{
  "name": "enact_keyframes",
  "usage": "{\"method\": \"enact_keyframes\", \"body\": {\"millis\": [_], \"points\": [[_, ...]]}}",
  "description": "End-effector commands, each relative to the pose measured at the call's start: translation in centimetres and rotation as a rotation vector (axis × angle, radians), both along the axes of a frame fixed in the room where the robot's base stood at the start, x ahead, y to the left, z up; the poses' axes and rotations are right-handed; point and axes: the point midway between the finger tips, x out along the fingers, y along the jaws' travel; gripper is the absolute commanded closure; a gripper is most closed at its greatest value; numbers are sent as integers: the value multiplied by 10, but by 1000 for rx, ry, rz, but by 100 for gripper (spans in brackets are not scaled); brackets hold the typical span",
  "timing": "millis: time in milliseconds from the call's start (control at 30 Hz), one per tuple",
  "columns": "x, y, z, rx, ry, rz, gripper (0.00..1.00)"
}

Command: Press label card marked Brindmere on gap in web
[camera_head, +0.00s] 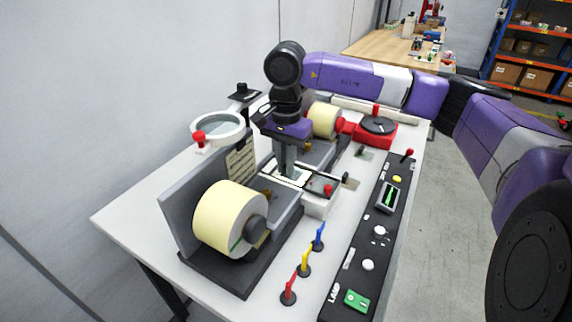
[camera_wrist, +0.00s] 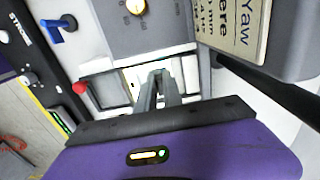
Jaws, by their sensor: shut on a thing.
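My gripper (camera_head: 289,173) points down over the web platform between the two rolls; its narrow fingers also show in the wrist view (camera_wrist: 158,78). It is shut on a small pale piece, apparently the label card, mostly hidden by the fingers; no Brindmere marking is readable. The pale web (camera_head: 285,177) runs across the platform under the fingertips. The fingertips look very close to it, but I cannot tell whether the card touches it. The gap itself cannot be made out behind the fingers.
A large cream roll (camera_head: 227,217) stands in front, and a smaller roll (camera_head: 323,121) behind. A grey upright panel (camera_head: 190,190) carries a printed notice (camera_head: 241,161) left of my gripper. A dark-framed, red-knobbed window (camera_head: 318,183) sits right. Coloured levers (camera_head: 304,264) stand in front.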

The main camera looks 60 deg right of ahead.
Motion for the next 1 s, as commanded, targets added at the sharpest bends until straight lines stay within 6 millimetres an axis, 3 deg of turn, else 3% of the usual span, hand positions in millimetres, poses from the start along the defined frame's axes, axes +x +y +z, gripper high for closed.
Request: {"method": "enact_keyframes", "body": {"millis": [1000], "points": [[0, 0, -7, -1, 0, 0, 100]]}}
